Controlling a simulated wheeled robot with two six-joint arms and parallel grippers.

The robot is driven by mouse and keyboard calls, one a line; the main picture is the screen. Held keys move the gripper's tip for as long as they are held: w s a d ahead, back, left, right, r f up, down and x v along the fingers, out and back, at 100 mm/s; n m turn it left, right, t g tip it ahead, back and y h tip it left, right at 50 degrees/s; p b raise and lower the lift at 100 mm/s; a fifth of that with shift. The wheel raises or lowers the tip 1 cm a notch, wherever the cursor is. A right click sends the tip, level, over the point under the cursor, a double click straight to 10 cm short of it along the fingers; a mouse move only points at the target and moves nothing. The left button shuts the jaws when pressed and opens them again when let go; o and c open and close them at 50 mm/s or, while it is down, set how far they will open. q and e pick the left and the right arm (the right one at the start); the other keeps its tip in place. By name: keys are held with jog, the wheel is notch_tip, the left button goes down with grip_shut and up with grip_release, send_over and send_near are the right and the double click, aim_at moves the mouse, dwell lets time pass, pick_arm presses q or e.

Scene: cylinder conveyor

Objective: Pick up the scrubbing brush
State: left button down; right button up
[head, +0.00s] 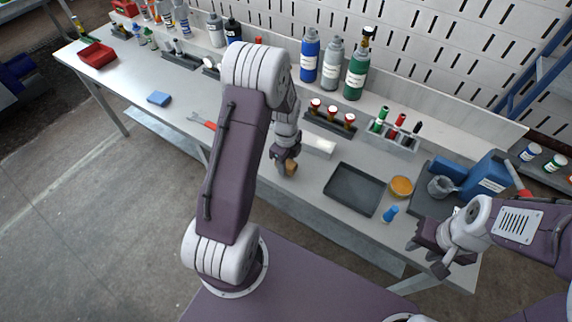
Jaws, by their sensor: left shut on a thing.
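My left gripper (285,160) is over the workbench (185,93), pointing down and shut on a small brown, wood-coloured thing. This looks like the scrubbing brush (290,168); the gripper covers much of it, and its bristles cannot be made out. I cannot tell whether it touches the bench top. My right gripper (426,258) is at the bench's front right edge, with its dark fingers apart and nothing visible between them.
A white block (319,146), a rack of red-capped vials (330,118) and bottles (355,75) stand behind. A blue sponge (159,98) lies left.

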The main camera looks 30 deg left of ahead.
pick_arm(q)
notch_tip(320, 180, up, 4)
jog(key=shift+w+r+p, duration=0.1)
jog(key=shift+p, duration=0.25)
jog(key=s+d+r, duration=0.5)
jog(key=d+r, duration=0.1)
jog(key=d, duration=0.4)
jog(key=shift+d+r, duration=0.35)
jog(key=shift+r, duration=0.05)
